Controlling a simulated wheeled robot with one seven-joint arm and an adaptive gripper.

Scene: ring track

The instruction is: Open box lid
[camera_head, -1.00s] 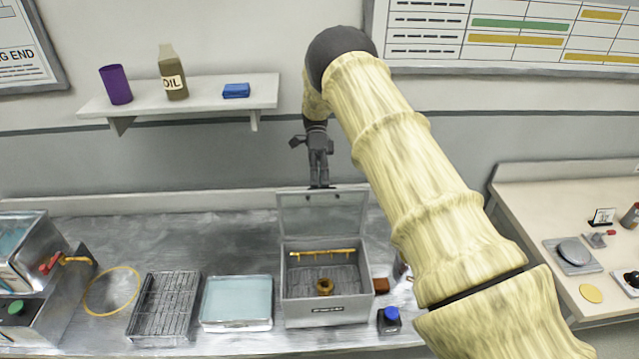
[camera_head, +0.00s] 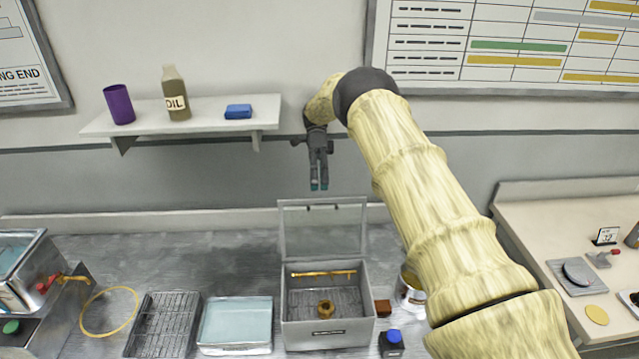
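The grey metal box (camera_head: 328,341) stands on the steel bench. Its lid (camera_head: 322,229), a clear panel in a thin frame, stands upright at the box's back edge, so the box is open from above. Inside the box lie a gold ring-shaped piece (camera_head: 325,309) and a gold bar (camera_head: 323,273) across the back. My gripper (camera_head: 319,186) points down above and behind the lid's top edge, apart from it in the picture. Two dark fingers with greenish tips show close together; nothing shows between them, and the gap is too small to judge.
Left of the box are a pale blue-topped tray (camera_head: 236,325), a wire rack (camera_head: 160,325) and a yellow hoop (camera_head: 110,312). Right are a brown block (camera_head: 383,308), a blue-capped bottle (camera_head: 391,343) and a can (camera_head: 409,288). A shelf (camera_head: 200,124) hangs left of my gripper.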

